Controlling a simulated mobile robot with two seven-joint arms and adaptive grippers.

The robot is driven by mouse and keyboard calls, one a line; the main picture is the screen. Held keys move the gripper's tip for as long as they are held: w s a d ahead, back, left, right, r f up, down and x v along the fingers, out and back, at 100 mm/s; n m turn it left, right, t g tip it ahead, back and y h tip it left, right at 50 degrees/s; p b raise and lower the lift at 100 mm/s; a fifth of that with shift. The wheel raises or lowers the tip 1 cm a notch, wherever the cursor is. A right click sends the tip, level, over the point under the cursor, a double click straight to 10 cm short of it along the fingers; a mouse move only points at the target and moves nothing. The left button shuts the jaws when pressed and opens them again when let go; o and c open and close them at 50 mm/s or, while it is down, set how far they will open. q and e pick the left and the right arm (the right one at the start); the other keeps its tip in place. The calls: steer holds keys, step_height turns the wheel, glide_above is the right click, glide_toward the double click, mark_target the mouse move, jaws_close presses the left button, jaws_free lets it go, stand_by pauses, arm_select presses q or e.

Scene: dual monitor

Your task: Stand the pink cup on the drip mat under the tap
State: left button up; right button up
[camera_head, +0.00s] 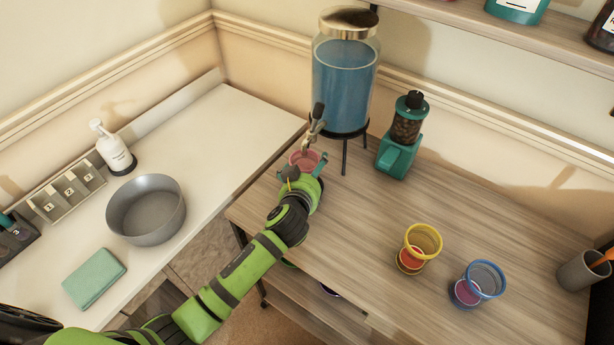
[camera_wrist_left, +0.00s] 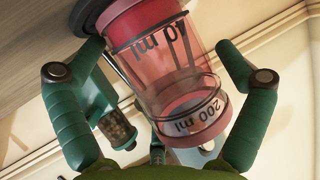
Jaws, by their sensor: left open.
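The pink cup (camera_head: 304,157) is at the back left of the wooden table, below the tap (camera_head: 314,128) of the blue drink dispenser. In the left wrist view the clear pink cup (camera_wrist_left: 165,65) has "200 ml" markings, and its base is by a dark grey disc (camera_wrist_left: 82,18) that looks like the drip mat. The base contact is partly cut off by the frame. My left gripper (camera_head: 304,168) is open, with its two teal fingers on either side of the cup; it also shows in the left wrist view (camera_wrist_left: 160,48). My right gripper is not in view.
The dispenser (camera_head: 343,85) stands on a black stand, with a teal coffee grinder (camera_head: 398,145) to its right. A yellow-rimmed cup (camera_head: 421,242) and a blue-rimmed cup (camera_head: 485,279) stand at the front right. A white counter (camera_head: 217,133) is at left. The table's middle is clear.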

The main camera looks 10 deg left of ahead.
arm_select(q)
steer(key=v, duration=1.2)
steer(key=shift+r+b, duration=0.25)
steer(key=shift+b, duration=0.1)
